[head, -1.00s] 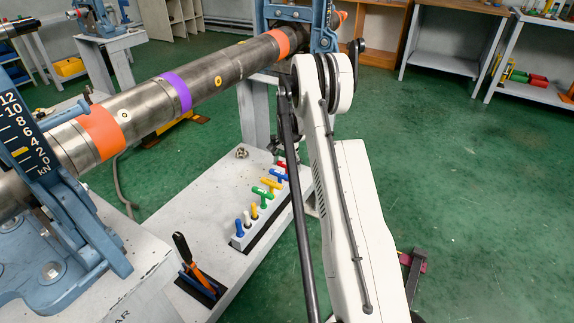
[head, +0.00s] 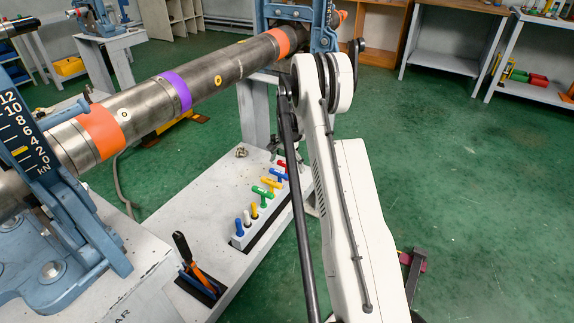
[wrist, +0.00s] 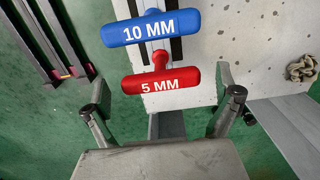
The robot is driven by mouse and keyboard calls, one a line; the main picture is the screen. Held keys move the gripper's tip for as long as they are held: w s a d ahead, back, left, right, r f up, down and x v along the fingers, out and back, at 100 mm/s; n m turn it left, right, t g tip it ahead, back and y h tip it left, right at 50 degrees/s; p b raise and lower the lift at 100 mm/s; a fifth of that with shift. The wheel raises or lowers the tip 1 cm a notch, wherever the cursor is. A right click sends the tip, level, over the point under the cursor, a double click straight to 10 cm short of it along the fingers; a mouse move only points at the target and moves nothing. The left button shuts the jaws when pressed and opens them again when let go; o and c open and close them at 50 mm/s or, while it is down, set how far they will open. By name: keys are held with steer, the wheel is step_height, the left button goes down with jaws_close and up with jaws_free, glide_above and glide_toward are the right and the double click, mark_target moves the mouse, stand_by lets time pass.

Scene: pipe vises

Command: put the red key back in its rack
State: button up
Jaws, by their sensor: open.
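The red key (wrist: 161,82) has a T-handle marked 5 MM and lies between my fingers in the wrist view. Its short stem shows above the handle; its lower end is hidden. My gripper (wrist: 163,92) is open, one finger off each end of the handle, with no visible contact. In the head view the red key (head: 282,164) is at the rack's far end, partly hidden by my arm. I cannot tell how deep it sits.
A blue key (wrist: 151,28) marked 10 MM stands close beside the red one. Green and yellow keys follow along the rack. A crumpled lump (wrist: 302,68) lies on the bench (head: 190,215). A large pipe (head: 150,105) passes above. Orange- and dark-handled tools stand in a holder (head: 195,284).

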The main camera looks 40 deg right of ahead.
step_height(320, 180, up, 12)
stand_by(0.6)
steer(key=s+a+r+n+t+h, duration=0.1)
steer(key=s+a+r+n+t, duration=0.3)
steer(key=a+r, duration=0.8)
steer(key=s+a+r+n+g, duration=0.1)
steer(key=s+a+r+n, duration=0.3)
steer(key=a+r, duration=0.8)
steer(key=s+a+f+n+t, duration=0.1)
steer(key=s+a+n+t, duration=0.15)
steer(key=s+a, duration=0.85)
steer(key=s+a+f+n+t, duration=0.15)
steer(key=s+a+n, duration=0.25)
steer(key=s+a, duration=0.7)
steer(key=s+d+r+p, duration=0.1)
steer(key=r+p, duration=0.8)
steer(key=s+d+r+p, duration=0.2)
steer(key=r+p, duration=0.7)
steer(key=shift+r+y, duration=0.35)
steer(key=shift+y, duration=0.05)
